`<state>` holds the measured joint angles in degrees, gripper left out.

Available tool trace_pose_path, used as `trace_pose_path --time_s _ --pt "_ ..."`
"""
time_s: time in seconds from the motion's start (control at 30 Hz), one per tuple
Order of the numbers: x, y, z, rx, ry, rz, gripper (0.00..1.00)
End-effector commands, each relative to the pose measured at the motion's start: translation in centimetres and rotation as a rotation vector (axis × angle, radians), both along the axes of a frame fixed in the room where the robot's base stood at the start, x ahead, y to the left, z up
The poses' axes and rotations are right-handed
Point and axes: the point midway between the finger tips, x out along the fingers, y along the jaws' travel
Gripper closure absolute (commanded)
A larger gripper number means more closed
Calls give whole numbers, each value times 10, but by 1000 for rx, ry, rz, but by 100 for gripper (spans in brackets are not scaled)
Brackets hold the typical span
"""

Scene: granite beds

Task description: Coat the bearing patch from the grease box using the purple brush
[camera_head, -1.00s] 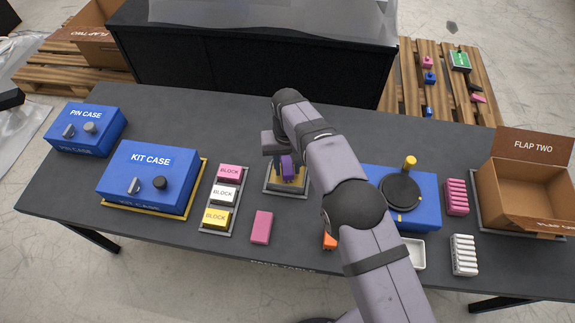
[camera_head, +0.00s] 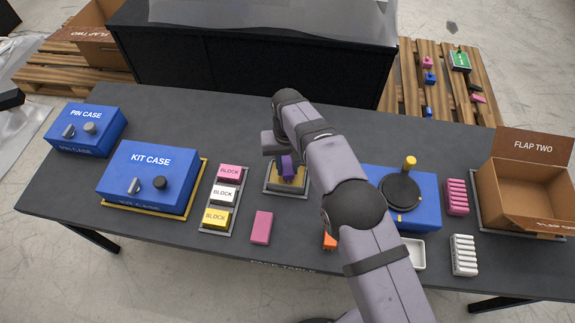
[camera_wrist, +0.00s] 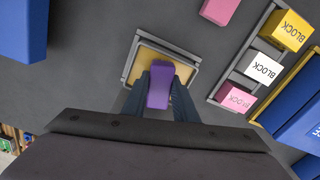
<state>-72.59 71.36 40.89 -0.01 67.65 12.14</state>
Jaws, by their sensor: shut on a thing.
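My gripper (camera_head: 286,160) is shut on the purple brush (camera_head: 287,170), above a grey-framed tray with a yellow surface (camera_head: 272,188). In the wrist view, the brush (camera_wrist: 158,92) stands between the two fingers (camera_wrist: 159,80), with the yellow surface (camera_wrist: 150,54) and grey frame behind it. The brush's lower end is hidden, so I cannot tell whether it touches the yellow surface. No label shows whether this tray is the grease box or the bearing patch. A blue box with a round black top (camera_head: 401,194) stands to the right, partly behind my arm.
A rack of labelled blocks (camera_head: 211,231) and a loose pink block (camera_head: 262,228) lie left of the tray. The blue kit case (camera_head: 150,175) is farther left. An orange object (camera_head: 329,241), a white tray (camera_head: 419,254) and an open carton (camera_head: 522,190) are at right.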

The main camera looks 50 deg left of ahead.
Motion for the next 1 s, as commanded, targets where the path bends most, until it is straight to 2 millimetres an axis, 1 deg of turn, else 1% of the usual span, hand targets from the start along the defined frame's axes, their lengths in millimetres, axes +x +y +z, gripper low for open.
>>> trace_pose_path --time_s 0.63,0.77,1.0 --pt "0 -1 -2 -3 1 0 100" --pt "0 -1 5 -2 0 0 100" --pt "0 0 23 0 0 0 100"
